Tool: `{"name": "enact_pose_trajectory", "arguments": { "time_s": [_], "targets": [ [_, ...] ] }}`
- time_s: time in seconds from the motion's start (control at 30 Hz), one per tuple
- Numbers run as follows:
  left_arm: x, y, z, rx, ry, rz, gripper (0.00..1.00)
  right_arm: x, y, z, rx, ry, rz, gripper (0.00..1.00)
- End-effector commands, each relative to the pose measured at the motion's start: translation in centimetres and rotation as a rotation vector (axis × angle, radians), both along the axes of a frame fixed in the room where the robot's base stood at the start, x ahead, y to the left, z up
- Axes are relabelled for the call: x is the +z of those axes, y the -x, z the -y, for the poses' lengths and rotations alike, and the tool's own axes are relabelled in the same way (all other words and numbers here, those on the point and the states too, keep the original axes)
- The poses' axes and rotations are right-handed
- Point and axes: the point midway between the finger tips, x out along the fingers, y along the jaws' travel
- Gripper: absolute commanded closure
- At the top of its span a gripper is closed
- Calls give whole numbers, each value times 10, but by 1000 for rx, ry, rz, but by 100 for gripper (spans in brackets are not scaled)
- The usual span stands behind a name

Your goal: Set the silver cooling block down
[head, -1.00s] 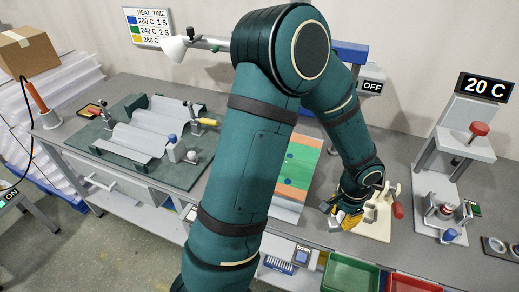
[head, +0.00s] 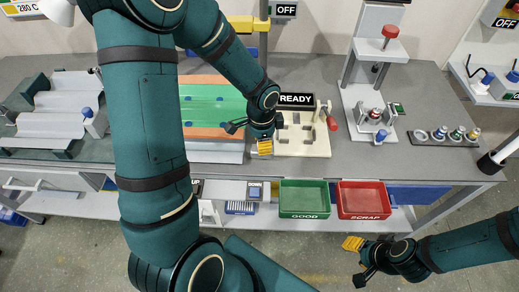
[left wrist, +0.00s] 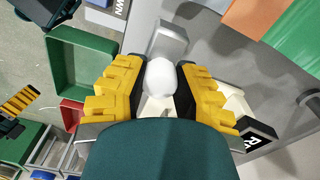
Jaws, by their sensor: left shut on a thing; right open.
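The silver cooling block (left wrist: 170,40) shows in the left wrist view as a grey block beyond a white rounded knob (left wrist: 161,76). My left gripper (left wrist: 160,82) is shut on that knob, yellow ribbed fingers on both sides. In the head view my left gripper (head: 263,143) is at the left edge of the cream fixture (head: 318,148); the block is too hidden there to make out. Whether the block touches the bench I cannot tell. My right gripper (head: 358,260) is open and empty over the floor, in front of the bench.
A green GOOD bin (head: 304,184) and a red SCRAP bin (head: 363,187) sit at the bench front. A READY sign (head: 296,100) stands behind the fixture. A green panel (head: 208,108) lies left of it. A press (head: 372,60) stands right.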

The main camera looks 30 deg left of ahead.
Motion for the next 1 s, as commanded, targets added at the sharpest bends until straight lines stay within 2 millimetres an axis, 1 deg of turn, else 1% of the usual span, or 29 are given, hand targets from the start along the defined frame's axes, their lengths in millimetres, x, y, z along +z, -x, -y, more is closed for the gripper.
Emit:
{"name": "enact_pose_trajectory", "arguments": {
  "time_s": [0.17, 0.3, 0.4, 0.63, 0.77, 0.8, 0.83, 1.0],
  "targets": [
    [-12, 0, 0, -1, -1, 1, 100, -4, 1, 0, 2, 0, -2, 53],
    [-32, 0, 1, -1, 0, -1, 100, -9, 3, 0, 5, -2, -7, 53],
    [-43, 0, 0, -1, -1, -1, 100, -12, 4, -1, 7, -2, -9, 53],
    [-42, 0, 0, 0, 0, 1, 100, -11, 4, -1, 7, -2, -9, 53],
    [-46, 0, 0, 0, 0, 1, 100, -14, 4, -1, 7, -2, -9, 53],
    [-45, 0, 0, 0, 0, 1, 56, -13, 4, -1, 7, -2, -9, 53],
    [-45, 0, 0, 0, 0, 1, 46, -13, 4, -1, 6, -2, -8, 53],
    [-44, 0, 0, 0, 0, 1, 45, -13, 4, -1, 6, -2, -8, 53]
  ]
}}
